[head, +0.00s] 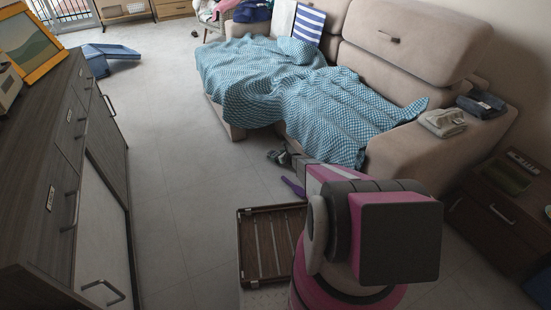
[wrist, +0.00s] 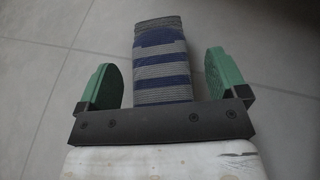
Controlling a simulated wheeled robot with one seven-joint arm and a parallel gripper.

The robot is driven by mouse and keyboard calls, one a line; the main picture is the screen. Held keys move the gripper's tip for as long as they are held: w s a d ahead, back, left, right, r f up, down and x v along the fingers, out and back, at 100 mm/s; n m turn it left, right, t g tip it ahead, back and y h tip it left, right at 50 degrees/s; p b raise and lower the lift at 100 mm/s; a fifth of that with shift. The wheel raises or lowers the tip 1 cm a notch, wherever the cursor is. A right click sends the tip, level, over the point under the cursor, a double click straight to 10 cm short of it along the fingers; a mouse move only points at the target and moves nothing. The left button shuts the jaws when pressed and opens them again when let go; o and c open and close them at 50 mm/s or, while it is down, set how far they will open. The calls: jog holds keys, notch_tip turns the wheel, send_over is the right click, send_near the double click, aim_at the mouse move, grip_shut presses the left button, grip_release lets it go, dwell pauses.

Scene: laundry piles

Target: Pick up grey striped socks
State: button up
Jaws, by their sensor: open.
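The grey striped socks (wrist: 162,62), grey with dark blue bands, lie as a rolled bundle on the tiled floor in the wrist view. My gripper (wrist: 160,72) is open, with one green finger on each side of the socks and a visible gap on both sides. The near end of the socks is hidden behind the gripper's dark bar. In the head view my gripper (head: 281,158) is low over the floor beside the sofa, small and partly hidden by my arm. The socks cannot be made out clearly there.
A purple item (head: 293,187) and a brown slatted rack (head: 246,250) are on the floor nearby. A dark cabinet (head: 50,170) lines the left. The floor between is clear.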

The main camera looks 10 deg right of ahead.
jog(key=shift+a, duration=0.1)
jog(key=c, duration=1)
